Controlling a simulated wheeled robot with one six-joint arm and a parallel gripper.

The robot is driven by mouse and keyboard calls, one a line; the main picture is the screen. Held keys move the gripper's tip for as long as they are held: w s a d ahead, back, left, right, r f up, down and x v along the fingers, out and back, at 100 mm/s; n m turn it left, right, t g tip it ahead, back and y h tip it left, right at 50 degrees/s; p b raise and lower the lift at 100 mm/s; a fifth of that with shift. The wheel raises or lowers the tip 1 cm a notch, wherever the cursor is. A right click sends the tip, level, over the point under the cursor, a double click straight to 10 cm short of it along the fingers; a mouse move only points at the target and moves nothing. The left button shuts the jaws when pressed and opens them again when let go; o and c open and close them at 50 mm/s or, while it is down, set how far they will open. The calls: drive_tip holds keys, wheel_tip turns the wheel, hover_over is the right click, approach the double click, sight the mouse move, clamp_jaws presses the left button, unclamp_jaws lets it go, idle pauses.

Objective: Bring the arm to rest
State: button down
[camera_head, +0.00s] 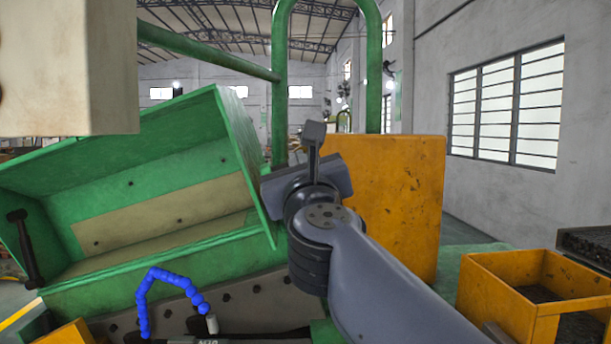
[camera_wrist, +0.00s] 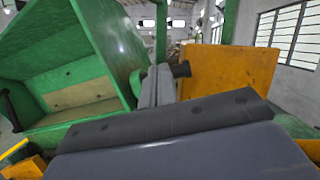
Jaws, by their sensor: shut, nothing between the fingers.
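My arm reaches in from the lower right of the head view and ends in my gripper (camera_head: 313,150), which points up and away, in front of the green machine and the yellow panel. The gripper is shut and holds nothing. No object touches the fingers in either view.
A green machine (camera_head: 75,230) with a tilted open trough stands on the left, close to my gripper. A yellow panel (camera_head: 405,205) stands just behind it. A yellow open box (camera_head: 500,300) is at lower right. A blue jointed hose (camera_head: 172,278) rises at lower left.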

idle(0.3)
drive_tip(key=w+d+f+b, duration=0.1)
drive_tip(key=w+f+b, duration=0.4)
drive_tip(key=w+f, duration=0.2)
drive_tip(key=shift+w+a+r+p, duration=0.25)
drive_tip(key=shift+w+r+p, duration=0.25)
drive_tip(key=shift+r+p, duration=0.4)
drive_tip(key=shift+w+a+r+p, duration=0.2)
drive_tip(key=shift+w+r+p, duration=0.25)
drive_tip(key=shift+r+p, duration=0.45)
drive_tip(key=shift+f, duration=0.2)
